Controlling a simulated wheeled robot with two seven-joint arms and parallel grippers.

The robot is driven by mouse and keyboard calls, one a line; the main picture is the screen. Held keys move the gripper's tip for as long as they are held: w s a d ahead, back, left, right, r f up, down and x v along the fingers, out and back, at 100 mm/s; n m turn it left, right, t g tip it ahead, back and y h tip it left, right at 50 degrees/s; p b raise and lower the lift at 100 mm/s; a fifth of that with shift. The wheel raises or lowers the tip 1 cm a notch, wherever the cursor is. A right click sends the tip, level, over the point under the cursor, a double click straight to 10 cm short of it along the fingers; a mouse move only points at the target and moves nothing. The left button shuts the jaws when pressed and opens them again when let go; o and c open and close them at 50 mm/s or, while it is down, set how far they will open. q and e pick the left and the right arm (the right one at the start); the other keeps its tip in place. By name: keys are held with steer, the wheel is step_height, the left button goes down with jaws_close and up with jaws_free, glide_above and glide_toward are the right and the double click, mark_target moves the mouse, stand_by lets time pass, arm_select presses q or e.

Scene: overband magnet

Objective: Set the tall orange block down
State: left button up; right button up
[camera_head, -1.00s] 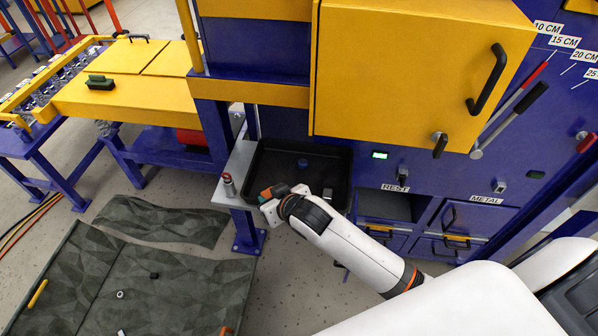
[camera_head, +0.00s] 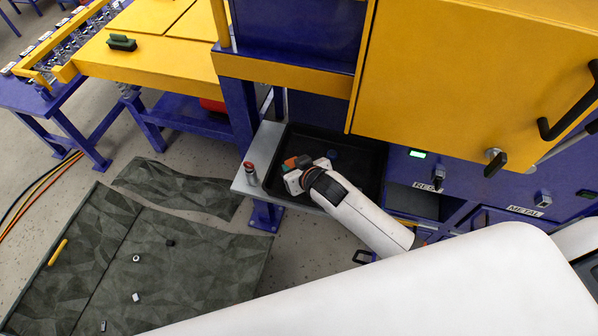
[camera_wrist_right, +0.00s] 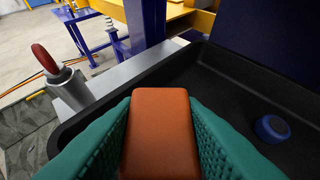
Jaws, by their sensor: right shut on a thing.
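The tall orange block (camera_wrist_right: 160,135) is between the two green fingers of my right gripper (camera_wrist_right: 160,150), which is shut on it. In the right wrist view the block is over the left edge side of a black tray (camera_wrist_right: 225,75); I cannot tell whether its lower end touches the tray. In the head view the orange block (camera_head: 290,163) shows small at the tip of my right gripper (camera_head: 296,172), at the tray's left part. My left gripper is not in view.
A blue round piece (camera_wrist_right: 272,128) lies in the tray. A red-topped metal lever (camera_wrist_right: 58,72) stands on the grey ledge (camera_head: 262,150) left of the tray. A yellow cabinet door (camera_head: 460,80) hangs above right. Small pieces lie on the dark floor mat (camera_head: 190,262).

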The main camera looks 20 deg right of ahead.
steer(key=f, duration=0.4)
steer(key=shift+w, duration=0.25)
steer(key=shift+s+f, duration=0.1)
steer(key=shift+f, duration=0.15)
steer(key=shift+f, duration=0.1)
steer(key=o, duration=1)
steer(key=shift+c, duration=0.2)
steer(key=v, duration=1.2)
